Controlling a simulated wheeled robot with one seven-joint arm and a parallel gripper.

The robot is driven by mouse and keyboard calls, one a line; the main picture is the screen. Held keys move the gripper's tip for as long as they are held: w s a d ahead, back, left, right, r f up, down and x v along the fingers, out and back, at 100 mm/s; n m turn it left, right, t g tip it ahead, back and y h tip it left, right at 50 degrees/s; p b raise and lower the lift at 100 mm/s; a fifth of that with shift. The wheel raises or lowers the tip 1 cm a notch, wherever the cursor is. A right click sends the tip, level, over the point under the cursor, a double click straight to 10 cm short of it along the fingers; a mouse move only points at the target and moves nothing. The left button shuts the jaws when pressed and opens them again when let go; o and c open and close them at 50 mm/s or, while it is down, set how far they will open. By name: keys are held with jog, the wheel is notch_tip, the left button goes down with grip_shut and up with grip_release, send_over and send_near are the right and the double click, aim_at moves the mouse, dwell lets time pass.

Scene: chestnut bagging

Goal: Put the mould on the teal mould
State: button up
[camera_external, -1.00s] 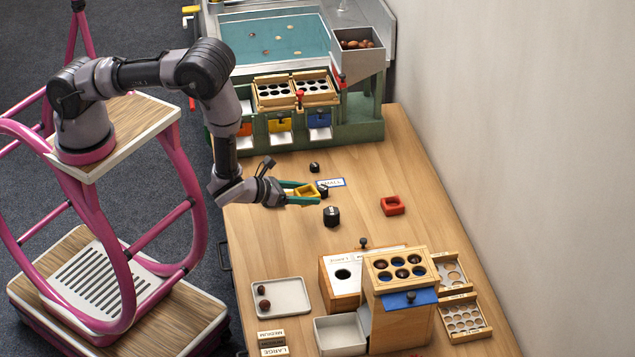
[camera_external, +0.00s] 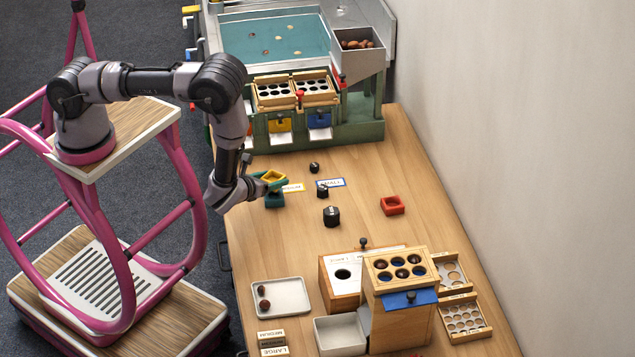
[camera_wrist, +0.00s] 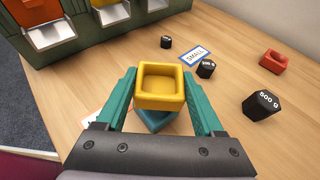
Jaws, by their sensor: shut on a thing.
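My gripper (camera_external: 272,180) is shut on a yellow square mould (camera_external: 273,175), with its teal fingers on either side. In the wrist view the yellow mould (camera_wrist: 161,84) sits between the fingertips, its hollow facing up. The teal mould (camera_external: 274,199) is directly below it at the table's left side. In the wrist view part of the teal mould (camera_wrist: 156,121) shows beneath the yellow one, and the rest is hidden. I cannot tell whether the two moulds touch.
Several black weights, one a larger weight (camera_external: 331,217), stand right of my gripper. A red mould (camera_external: 392,205) lies further right. A blue-edged label (camera_external: 331,183) and a yellow-edged label (camera_external: 293,188) lie nearby. The green sorting machine (camera_external: 350,133) stands behind.

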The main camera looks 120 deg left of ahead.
jog(key=shift+f, duration=1.5)
jog(key=shift+f, duration=0.1)
jog(key=o, duration=1.4)
jog(key=v, duration=1.2)
jog(key=shift+r, duration=0.2)
